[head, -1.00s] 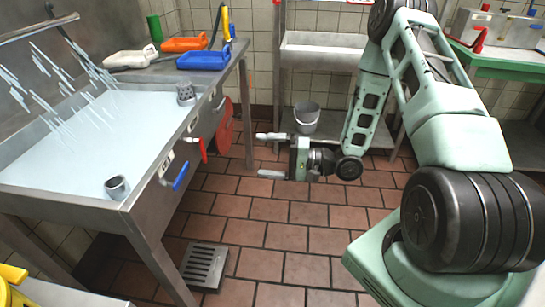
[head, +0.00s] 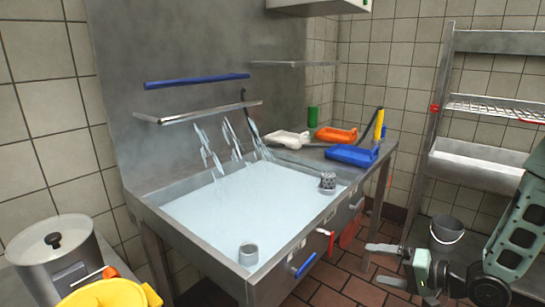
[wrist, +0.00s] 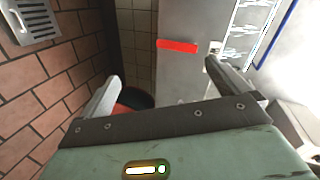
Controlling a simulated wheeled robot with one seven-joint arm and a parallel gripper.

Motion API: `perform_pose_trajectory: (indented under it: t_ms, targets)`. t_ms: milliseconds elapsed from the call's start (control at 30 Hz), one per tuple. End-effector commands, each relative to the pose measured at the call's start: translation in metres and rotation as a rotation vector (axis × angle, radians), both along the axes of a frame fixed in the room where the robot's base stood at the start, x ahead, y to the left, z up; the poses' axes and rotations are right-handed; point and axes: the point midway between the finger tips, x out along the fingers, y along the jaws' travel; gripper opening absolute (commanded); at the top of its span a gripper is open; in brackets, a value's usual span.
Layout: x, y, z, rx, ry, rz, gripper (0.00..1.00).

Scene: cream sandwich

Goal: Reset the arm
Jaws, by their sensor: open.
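My gripper (head: 385,265) is at the lower right of the head view, in front of the sink's right end and above the tiled floor. Its two pale fingers are apart and nothing is between them. The wrist view also shows my gripper (wrist: 165,85) open and empty. Beyond its fingers, that view shows the sink unit's metal side with a red handle (wrist: 177,46). My arm (head: 520,235) reaches in from the right edge of the head view.
The sink (head: 180,205) holds water, with running jets at its back. Blue (head: 352,155) and orange (head: 337,134) trays lie on its right counter. A grey bucket (head: 446,230) stands by a rack at right. A pot (head: 60,262) and yellow container (head: 105,293) are at lower left.

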Motion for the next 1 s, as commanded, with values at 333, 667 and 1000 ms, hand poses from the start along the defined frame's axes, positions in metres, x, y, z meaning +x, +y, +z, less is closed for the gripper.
perform_pose_trajectory:
  t_ms: [333,667,1000]
  targets:
    - [-0.021,0.083,0.103,-0.845,-0.005,0.254,1.0]
    - [-0.179,0.136,0.208,-1.22,0.12,0.686,1.0]
    - [-0.268,0.145,0.242,-1.25,0.183,0.945,1.0]
